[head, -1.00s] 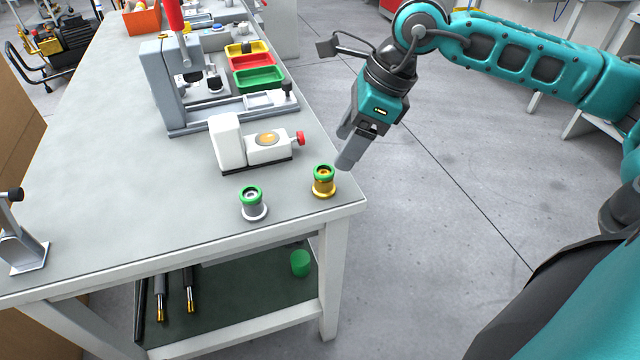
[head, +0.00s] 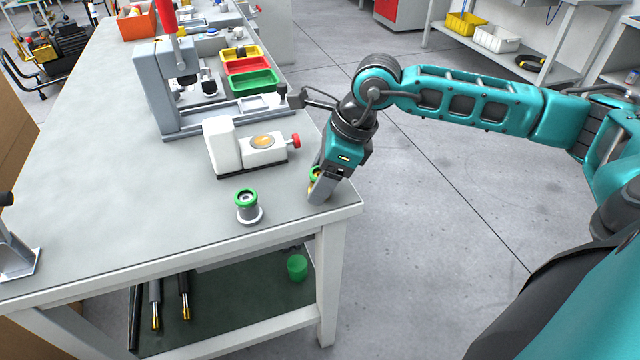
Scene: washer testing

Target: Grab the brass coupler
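The brass coupler (head: 314,176) with a green ring on top stands near the right front corner of the workbench. It is mostly hidden behind my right gripper (head: 321,188). The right gripper points down at the coupler, with a grey finger in front of it. I cannot see whether the fingers touch the coupler or have closed. A silver coupler (head: 248,208), also with a green ring, stands upright to the left, apart from the gripper. My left gripper is not in view.
A white device with a red knob (head: 250,148) stands just behind the couplers. Behind it are a grey press (head: 165,90) and yellow, red and green trays (head: 255,82). A metal stand (head: 18,262) is at the left edge. The bench (head: 120,190) is clear left of the silver coupler.

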